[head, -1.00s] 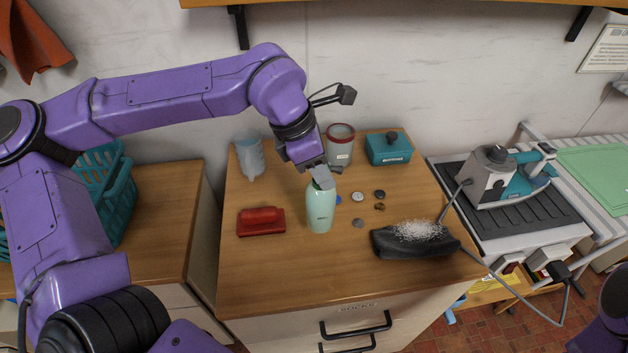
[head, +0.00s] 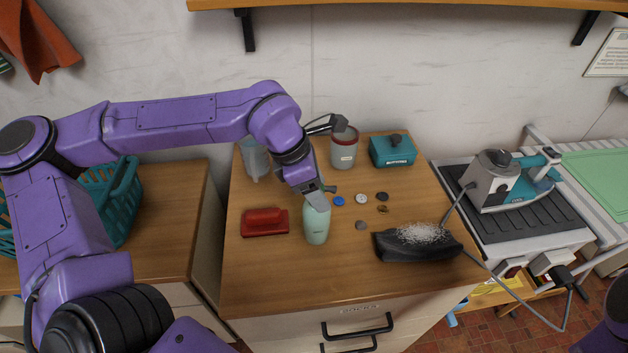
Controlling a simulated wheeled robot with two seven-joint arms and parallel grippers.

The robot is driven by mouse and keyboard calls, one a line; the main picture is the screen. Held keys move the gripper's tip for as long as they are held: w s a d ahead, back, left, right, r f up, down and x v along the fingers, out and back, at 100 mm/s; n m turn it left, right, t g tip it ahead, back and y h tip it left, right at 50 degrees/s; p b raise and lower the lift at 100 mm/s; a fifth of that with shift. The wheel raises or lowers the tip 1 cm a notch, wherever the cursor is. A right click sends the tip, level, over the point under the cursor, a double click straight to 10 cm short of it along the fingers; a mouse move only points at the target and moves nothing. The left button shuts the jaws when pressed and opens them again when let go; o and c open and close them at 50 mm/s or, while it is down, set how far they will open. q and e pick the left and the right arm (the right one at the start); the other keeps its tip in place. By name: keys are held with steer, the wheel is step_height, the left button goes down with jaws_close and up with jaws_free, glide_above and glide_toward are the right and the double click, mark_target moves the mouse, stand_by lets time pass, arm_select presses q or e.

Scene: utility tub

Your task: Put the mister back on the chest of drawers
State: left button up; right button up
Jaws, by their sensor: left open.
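The mister, a mint-green bottle (head: 317,226), is upright at the middle of the wooden top of the chest of drawers (head: 290,282) and appears to stand on it. My left gripper (head: 318,192) is open, pointing down at the top of the mister. The gripper covers the mister's head, so I cannot tell whether the fingers touch it. My right gripper is out of view.
A clear cup (head: 253,158), red-rimmed canister (head: 344,150) and teal box (head: 392,151) stand behind.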

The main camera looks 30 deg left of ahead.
arm_select(q)
steer(key=b+v, duration=0.1)
steer(key=v, duration=1.1)
